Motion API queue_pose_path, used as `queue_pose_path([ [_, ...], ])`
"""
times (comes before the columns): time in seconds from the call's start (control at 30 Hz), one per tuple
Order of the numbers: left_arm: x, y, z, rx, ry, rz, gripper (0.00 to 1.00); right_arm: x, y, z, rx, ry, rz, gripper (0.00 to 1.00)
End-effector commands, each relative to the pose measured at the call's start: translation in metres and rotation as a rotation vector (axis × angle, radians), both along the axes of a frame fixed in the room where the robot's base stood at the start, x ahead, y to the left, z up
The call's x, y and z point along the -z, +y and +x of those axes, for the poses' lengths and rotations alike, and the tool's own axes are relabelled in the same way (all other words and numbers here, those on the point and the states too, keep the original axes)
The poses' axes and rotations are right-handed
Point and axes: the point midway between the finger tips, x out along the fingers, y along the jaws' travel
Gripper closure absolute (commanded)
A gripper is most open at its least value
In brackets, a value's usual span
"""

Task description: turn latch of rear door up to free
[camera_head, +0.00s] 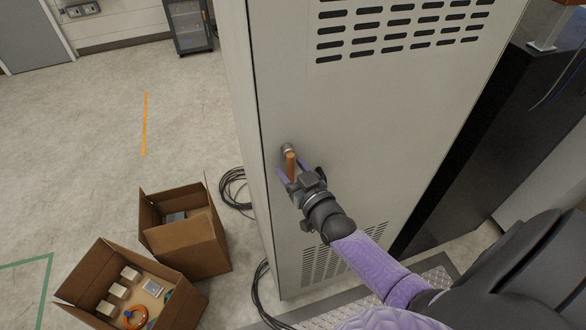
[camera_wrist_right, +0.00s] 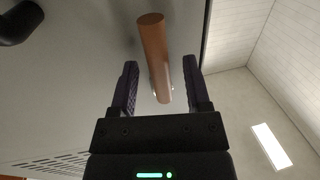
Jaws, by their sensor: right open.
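The rear door (camera_head: 370,130) is a tall light-grey panel with vent slots at top and bottom. Its latch (camera_head: 290,164) is a copper-brown bar on a round metal hub (camera_head: 287,148) near the door's left edge. In the right wrist view the latch bar (camera_wrist_right: 154,55) lies between the two dark fingers. My right gripper (camera_head: 284,172) is at the latch, with its fingers open on either side of the bar. In the wrist view a gap shows between the bar and each finger (camera_wrist_right: 161,88). My left gripper is not in view.
Two open cardboard boxes (camera_head: 187,232) (camera_head: 118,262) stand on the floor at lower left, the nearer one holding small items. Black cables (camera_head: 233,190) lie beside the cabinet's base. A dark cabinet (camera_head: 500,120) stands at right. The floor at left is mostly clear.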

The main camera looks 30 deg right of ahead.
Motion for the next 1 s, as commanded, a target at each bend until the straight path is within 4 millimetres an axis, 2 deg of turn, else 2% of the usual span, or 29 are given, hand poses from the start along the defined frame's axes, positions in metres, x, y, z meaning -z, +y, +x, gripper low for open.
queue_pose_path([
  [0.17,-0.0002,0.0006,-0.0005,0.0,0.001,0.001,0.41,0.0,0.0,0.0001,0.0,0.001,0.0,0.39],
  [0.27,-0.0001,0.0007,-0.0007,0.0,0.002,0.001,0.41,0.0,0.0,0.0,0.0,0.0,0.0,0.56],
  [0.47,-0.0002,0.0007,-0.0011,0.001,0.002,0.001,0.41,0.0,0.0,-0.0001,0.0,0.0,0.0,0.98],
  [0.5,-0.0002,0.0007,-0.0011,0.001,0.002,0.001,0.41,0.0,0.0,-0.0002,0.0,0.0,0.0,1.0],
  [1.0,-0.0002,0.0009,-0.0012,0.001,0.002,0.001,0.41,0.0001,0.0,-0.0003,0.0,0.001,0.0,1.0],
])
